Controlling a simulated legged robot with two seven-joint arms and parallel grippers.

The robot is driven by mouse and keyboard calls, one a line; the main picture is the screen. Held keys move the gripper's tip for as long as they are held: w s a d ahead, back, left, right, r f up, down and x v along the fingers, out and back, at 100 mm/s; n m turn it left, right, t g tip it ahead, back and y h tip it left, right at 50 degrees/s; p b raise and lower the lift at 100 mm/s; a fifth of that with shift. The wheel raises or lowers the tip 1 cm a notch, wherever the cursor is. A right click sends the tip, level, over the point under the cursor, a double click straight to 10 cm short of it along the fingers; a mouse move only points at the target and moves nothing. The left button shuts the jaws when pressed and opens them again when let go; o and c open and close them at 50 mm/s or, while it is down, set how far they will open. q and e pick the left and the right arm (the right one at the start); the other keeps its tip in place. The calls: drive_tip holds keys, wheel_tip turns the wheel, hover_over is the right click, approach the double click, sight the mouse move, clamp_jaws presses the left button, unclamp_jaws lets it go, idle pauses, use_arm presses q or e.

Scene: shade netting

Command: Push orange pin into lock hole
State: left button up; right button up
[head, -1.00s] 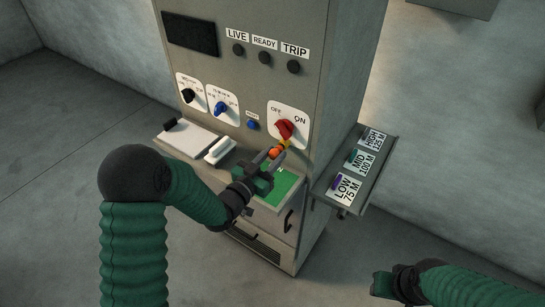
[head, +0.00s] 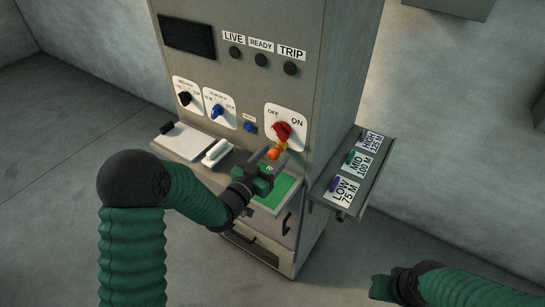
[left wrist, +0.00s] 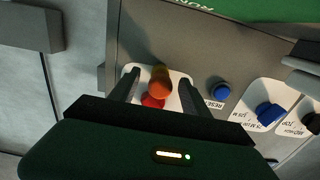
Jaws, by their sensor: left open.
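The orange pin (head: 273,154) sits just below the red OFF/ON switch (head: 283,130) on the cabinet front. In the left wrist view the pin (left wrist: 160,80) sticks out toward the camera, beside the red switch knob (left wrist: 152,102). My left gripper (head: 270,158) is open, with one finger on each side of the pin; gaps show between pin and fingers in the left wrist view (left wrist: 158,80). The lock hole is hidden, so how deep the pin sits cannot be told. My right gripper (head: 383,287) is low at the right, away from the cabinet.
A green-topped shelf (head: 287,190) lies below my left gripper. A white pad (head: 185,143) and a white handle (head: 217,152) are to its left. A side shelf (head: 360,185) with LOW, MID and HIGH labels juts out right. Blue and black knobs are on the panel.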

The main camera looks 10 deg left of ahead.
use_arm(q)
drive_tip(key=shift+s, duration=0.15)
drive_tip(key=p+v, duration=0.6)
drive_tip(key=v, duration=1)
drive_tip(key=shift+s+a, duration=0.2)
drive_tip(key=shift+s, duration=0.1)
